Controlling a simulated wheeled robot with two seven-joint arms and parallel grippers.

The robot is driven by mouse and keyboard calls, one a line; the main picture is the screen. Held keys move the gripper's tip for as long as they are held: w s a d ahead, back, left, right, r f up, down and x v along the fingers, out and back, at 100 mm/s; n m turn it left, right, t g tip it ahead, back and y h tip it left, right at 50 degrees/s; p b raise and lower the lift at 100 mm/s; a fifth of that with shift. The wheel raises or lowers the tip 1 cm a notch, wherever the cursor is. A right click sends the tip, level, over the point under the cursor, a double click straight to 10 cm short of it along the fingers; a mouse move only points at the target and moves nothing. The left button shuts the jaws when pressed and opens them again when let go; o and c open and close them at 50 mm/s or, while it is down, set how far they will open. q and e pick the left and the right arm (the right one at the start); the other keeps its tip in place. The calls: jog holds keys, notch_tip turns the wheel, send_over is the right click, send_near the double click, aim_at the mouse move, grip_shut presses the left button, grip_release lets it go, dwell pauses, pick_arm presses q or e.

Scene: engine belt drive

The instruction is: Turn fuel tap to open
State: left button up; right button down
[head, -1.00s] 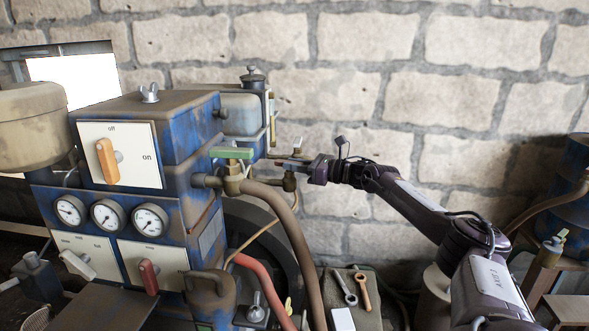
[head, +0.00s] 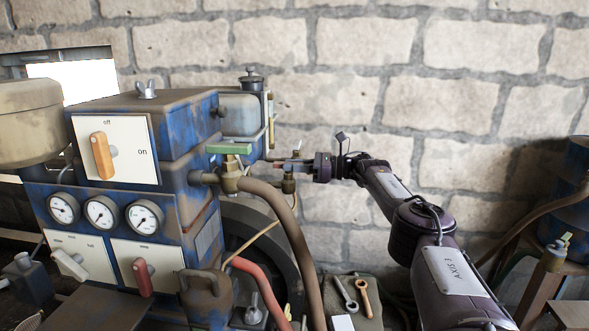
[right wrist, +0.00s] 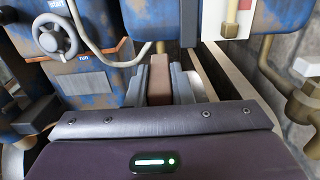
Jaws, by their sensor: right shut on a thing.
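A small brass tap (head: 288,185) on a thin pipe, which I take to be the fuel tap, stands at the right side of the blue engine, below the grey-blue tank (head: 240,115). My right gripper (head: 291,167) reaches in from the right just above this tap. In the right wrist view the right gripper (right wrist: 160,78) is shut on a brown, block-like handle (right wrist: 159,76), with a grey finger on each side. The handle's join to the tap is hidden there. My left gripper is not in view.
A green-levered brass valve (head: 229,149) with a thick brown hose (head: 290,225) is close left of the gripper. A panel with an orange switch (head: 102,155) is on the engine front. Wrenches (head: 345,293) lie below on a box. The stone wall is behind.

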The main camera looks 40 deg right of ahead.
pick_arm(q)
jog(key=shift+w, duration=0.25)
pick_arm(e)
jog(key=shift+r, duration=0.1)
jog(key=c, duration=1.3)
grip_release()
jog(key=shift+w, duration=0.1)
jog(key=shift+s+d, duration=0.3)
jog(key=shift+s, duration=0.1)
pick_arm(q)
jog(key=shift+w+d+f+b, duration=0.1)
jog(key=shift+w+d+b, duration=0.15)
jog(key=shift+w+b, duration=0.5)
pick_arm(e)
jog(key=shift+v, duration=3.4)
